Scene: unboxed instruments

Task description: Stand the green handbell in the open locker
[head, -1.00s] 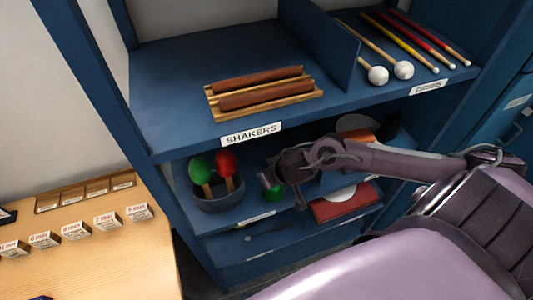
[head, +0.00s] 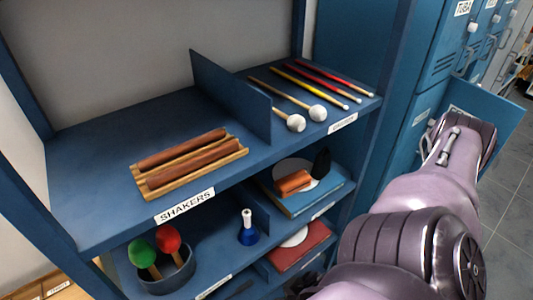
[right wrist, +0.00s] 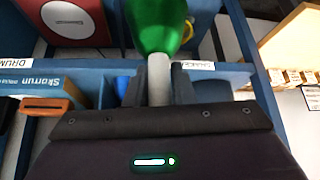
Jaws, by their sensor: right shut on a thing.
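The green handbell (right wrist: 160,24) shows at the top middle of the right wrist view, with its pale grey handle pointing toward the camera. My right gripper (right wrist: 158,82) is shut on that handle. In the head view my right arm reaches to the right side and hides its gripper and the bell. An open blue locker door (head: 492,112) stands out beside the arm, low in the locker bank (head: 425,75). The locker's inside is mostly hidden by the arm. My left gripper is not in view.
Grey floor (head: 505,160) is clear at the right.

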